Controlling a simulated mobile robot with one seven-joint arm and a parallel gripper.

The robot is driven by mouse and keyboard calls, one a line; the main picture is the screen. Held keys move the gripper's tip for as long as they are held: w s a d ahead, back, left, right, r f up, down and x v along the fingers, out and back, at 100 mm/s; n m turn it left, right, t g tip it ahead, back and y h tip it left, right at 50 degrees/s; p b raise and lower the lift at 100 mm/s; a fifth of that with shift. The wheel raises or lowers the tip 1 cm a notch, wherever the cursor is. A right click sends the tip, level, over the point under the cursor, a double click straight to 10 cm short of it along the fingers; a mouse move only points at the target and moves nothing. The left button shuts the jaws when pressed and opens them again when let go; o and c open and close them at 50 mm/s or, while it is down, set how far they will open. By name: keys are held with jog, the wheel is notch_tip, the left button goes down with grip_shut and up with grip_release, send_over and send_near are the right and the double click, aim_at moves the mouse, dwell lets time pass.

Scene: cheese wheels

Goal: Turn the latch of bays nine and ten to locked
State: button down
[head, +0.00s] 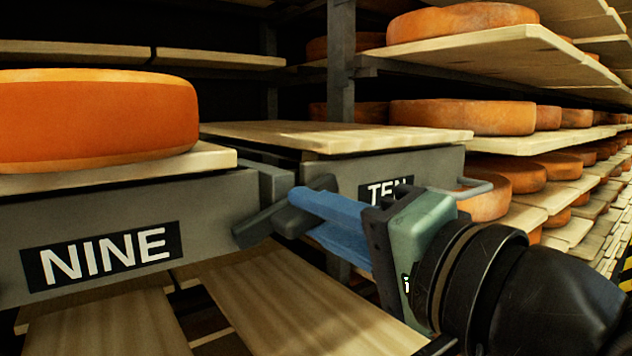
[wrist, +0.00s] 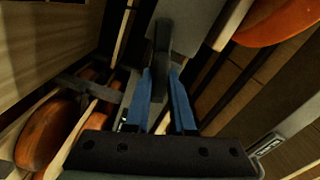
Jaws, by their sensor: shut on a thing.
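The bay nine front (head: 205,215) is a grey panel with a black NINE label. The bay ten front (head: 330,175) is a grey panel set farther back, its TEN label partly covered by my gripper. The latch (head: 258,230) is a dark grey bar at the right end of the bay nine front, tilted with its left end lower. My gripper (head: 300,205) has blue fingers and comes in from the right, shut on the latch. In the wrist view the dark latch (wrist: 161,50) runs between the two blue fingertips (wrist: 160,85). The fingers hide part of it.
An orange cheese wheel (head: 95,118) rests on a board above bay nine. The board above bay ten (head: 300,137) is bare. A metal handle (head: 472,187) juts out right of the TEN label. Shelves with several cheese wheels (head: 460,116) run back on the right.

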jog(key=m+p, duration=0.3)
jog(key=shift+m, duration=0.3)
dwell(0.3)
jog(key=c, duration=0.8)
grip_release()
jog(key=shift+f, duration=0.1)
jog(key=shift+o, duration=0.2)
jog(key=b+v, duration=0.3)
jog(key=v, duration=1)
jog(key=shift+b, duration=0.4)
jog(key=shift+w, duration=0.1)
